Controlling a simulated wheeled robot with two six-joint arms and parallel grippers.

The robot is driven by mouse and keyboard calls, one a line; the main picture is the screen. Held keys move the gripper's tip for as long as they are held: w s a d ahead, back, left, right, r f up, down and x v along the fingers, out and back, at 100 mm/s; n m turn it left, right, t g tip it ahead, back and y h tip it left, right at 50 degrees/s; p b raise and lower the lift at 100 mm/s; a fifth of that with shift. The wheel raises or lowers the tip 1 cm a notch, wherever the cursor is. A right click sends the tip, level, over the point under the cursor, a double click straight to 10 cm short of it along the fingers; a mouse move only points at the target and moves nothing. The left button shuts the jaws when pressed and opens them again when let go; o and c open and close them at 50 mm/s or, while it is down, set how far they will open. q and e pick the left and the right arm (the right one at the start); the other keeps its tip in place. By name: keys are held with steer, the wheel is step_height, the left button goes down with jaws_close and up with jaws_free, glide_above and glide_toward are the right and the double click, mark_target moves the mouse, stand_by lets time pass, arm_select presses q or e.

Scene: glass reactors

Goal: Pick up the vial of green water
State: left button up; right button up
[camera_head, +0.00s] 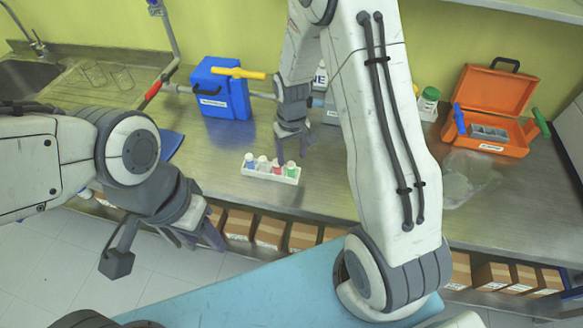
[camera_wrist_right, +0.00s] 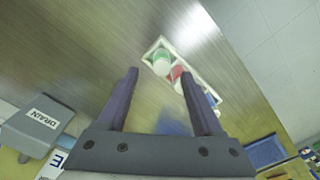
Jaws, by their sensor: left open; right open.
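A small white rack (camera_head: 270,174) stands on the metal bench and holds several capped vials in a row. The vial of green water (camera_head: 291,168) is at the right end of the row, beside a red one (camera_head: 277,168). In the right wrist view the green vial (camera_wrist_right: 162,62) shows at the rack's upper end, beyond the fingertips and roughly between them. My right gripper (camera_head: 292,150) is open and empty, just above and behind the green vial end. My left gripper (camera_head: 205,240) is open and empty, in front of the bench's edge, away from the rack.
A blue box (camera_head: 221,90) with a yellow handle stands behind the rack at left. An open orange case (camera_head: 494,108) and a green-capped bottle (camera_head: 429,100) stand at right. A grey block marked DRAIN (camera_wrist_right: 40,124) shows in the wrist view. The bench around the rack is clear.

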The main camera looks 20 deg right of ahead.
mark_target(291, 164)
steer(key=shift+s+a+f+p, duration=0.1)
steer(key=shift+f+p, duration=0.65)
steer(key=shift+f, duration=1.45)
jaws_close()
steer(key=shift+r, duration=0.1)
